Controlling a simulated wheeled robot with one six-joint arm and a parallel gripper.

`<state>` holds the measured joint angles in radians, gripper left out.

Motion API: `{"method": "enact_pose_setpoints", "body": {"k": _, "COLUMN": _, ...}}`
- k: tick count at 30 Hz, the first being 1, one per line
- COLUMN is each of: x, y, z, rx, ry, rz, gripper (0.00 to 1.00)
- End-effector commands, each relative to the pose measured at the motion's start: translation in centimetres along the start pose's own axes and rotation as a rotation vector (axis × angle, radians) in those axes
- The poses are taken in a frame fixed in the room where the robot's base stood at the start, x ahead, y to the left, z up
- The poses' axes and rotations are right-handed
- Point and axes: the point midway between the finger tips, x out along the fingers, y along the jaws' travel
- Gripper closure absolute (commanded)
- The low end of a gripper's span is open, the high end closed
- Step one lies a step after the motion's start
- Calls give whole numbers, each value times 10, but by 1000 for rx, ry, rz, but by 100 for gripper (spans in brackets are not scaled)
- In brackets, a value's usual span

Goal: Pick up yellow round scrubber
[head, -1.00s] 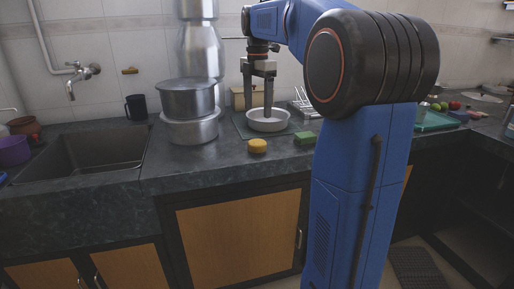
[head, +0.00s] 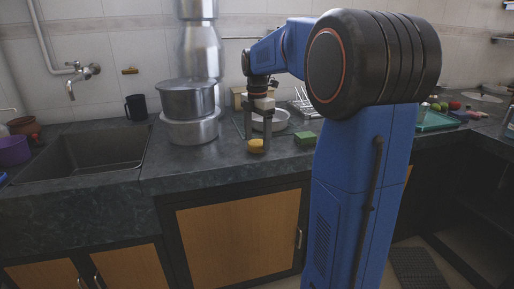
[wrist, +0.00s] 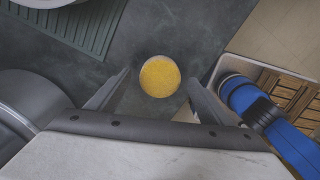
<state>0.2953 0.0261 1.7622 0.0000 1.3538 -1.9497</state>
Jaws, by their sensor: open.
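The yellow round scrubber (head: 256,146) sits on the dark stone counter near its front edge. In the wrist view the scrubber (wrist: 160,77) lies between and just beyond the two finger tips. The gripper (wrist: 158,80) is open, with a finger on each side of the scrubber and a gap on both sides. I cannot tell exactly how high the tips are above the counter.
A green sponge (head: 305,138) lies to the right of the scrubber. A white bowl (head: 275,124) stands behind on a mat. Stacked steel pots (head: 190,130) stand close on the left. A sink (head: 85,155) is further left. The counter's front edge is near.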

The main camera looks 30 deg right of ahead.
Motion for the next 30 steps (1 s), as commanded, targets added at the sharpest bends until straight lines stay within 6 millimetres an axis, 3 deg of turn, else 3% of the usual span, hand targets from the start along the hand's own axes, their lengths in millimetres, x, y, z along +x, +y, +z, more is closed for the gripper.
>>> {"method": "enact_pose_setpoints", "body": {"k": 8, "x": 3, "y": 0, "z": 0, "rx": 0, "ry": 0, "rz": 1, "gripper": 27}}
{"method": "enact_pose_setpoints", "body": {"k": 14, "x": 3, "y": 0, "z": 0, "rx": 0, "ry": 0, "rz": 1, "gripper": 71}}
{"method": "enact_pose_setpoints", "body": {"k": 23, "x": 1, "y": 0, "z": 0, "rx": 0, "ry": 0, "rz": 1, "gripper": 71}}
{"method": "enact_pose_setpoints", "body": {"k": 30, "x": -28, "y": 0, "z": 0, "rx": 0, "ry": -1, "rz": 3, "gripper": 71}}
